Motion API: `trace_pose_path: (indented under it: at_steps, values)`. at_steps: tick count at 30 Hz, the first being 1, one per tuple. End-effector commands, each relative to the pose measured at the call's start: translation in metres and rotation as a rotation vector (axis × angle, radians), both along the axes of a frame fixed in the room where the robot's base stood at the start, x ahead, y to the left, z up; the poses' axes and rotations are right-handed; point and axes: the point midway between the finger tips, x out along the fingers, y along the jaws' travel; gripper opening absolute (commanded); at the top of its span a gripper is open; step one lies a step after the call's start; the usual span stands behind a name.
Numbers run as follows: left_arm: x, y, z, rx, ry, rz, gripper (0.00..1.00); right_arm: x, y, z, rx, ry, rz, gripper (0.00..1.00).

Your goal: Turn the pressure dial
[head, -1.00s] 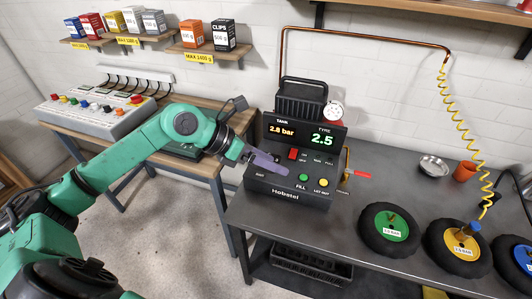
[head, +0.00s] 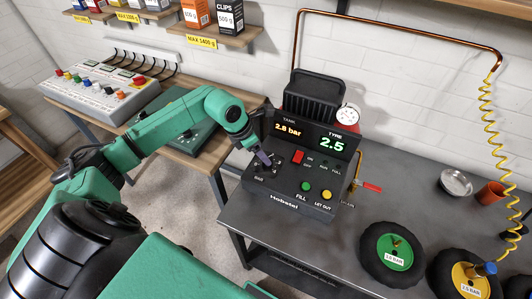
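The black Hobatel compressor (head: 300,190) stands on the grey bench. Its screen (head: 312,137) reads tank 2.8 bar and tyre 2.5. My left gripper (head: 266,163) is over the left part of its control panel, fingers pointing down at the spot where the dial seems to sit. The fingers cover that spot, so the dial is mostly hidden, and I cannot tell whether they are closed on it. My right gripper is not in view.
A red switch (head: 298,157), a green button (head: 306,187) and a yellow button (head: 323,195) are close to the gripper. A red-handled valve (head: 371,187) sticks out at the right. Tyres with a green hub (head: 397,249) and a yellow hub (head: 466,280) lie on the bench.

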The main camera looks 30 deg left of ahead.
Motion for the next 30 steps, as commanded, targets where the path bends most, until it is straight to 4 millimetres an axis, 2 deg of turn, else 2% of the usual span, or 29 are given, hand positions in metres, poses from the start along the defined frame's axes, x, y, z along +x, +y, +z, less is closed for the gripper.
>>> trace_pose_path:
  at_steps: [3,7,15,17,21,30]
  values:
    - [0.008,-0.007,-0.022,-0.004,0.003,0.001,0.73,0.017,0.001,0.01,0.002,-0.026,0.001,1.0]
    - [0.013,-0.01,-0.038,-0.002,0.001,0.0,0.73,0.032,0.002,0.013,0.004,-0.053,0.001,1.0]
    - [0.014,-0.01,-0.043,0.001,-0.001,-0.001,0.73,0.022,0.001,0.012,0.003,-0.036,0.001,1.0]
    - [0.014,-0.01,-0.043,0.0,0.0,-0.001,0.54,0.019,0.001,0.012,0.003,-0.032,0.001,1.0]
    - [0.014,-0.01,-0.043,0.0,0.0,-0.001,0.01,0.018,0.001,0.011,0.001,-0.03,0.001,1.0]
    - [0.014,-0.01,-0.042,0.002,-0.001,0.024,0.0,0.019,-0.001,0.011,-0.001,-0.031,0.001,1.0]
